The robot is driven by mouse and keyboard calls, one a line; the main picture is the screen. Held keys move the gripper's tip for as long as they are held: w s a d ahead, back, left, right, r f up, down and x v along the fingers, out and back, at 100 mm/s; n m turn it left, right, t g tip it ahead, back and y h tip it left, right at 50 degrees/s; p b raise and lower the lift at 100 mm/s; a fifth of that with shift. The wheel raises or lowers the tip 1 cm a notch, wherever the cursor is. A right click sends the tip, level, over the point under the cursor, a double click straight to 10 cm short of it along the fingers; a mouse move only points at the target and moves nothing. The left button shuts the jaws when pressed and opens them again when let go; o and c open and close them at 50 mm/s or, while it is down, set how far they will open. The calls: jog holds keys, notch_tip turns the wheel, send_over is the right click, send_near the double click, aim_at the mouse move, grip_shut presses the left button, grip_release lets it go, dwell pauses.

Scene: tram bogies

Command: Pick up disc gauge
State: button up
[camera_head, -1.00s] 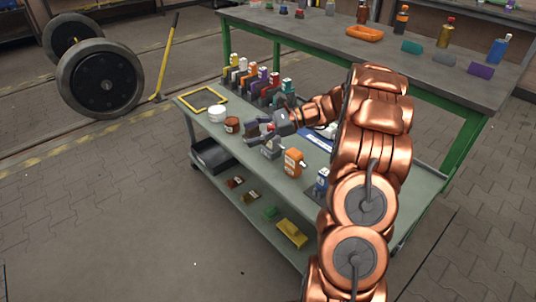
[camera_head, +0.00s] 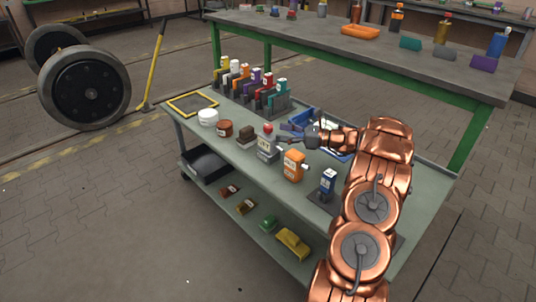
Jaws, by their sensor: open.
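My gripper (camera_head: 294,134) is above the middle of the grey-green trolley top, in front of a blue tray (camera_head: 306,115). Its jaws are open, with nothing visible between them. I cannot tell for sure which item is the disc gauge. A grey device with a pale label (camera_head: 267,149) and an orange device (camera_head: 293,166) stand upright near the front edge, below and apart from the gripper. A small red round item (camera_head: 267,128) lies left of the gripper. My arm and gripper partly hide the blue tray.
A white tub (camera_head: 208,117), a brown tub (camera_head: 225,128) and a dark block (camera_head: 246,134) stand left. A yellow-framed mat (camera_head: 193,104) is empty. A green-legged workbench (camera_head: 400,65) is behind.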

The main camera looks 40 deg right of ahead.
aim_at(269, 130)
jog(key=shift+b+x, duration=0.75)
jog(key=shift+x, duration=2)
jog(key=shift+s+a+r, duration=0.15)
grip_shut()
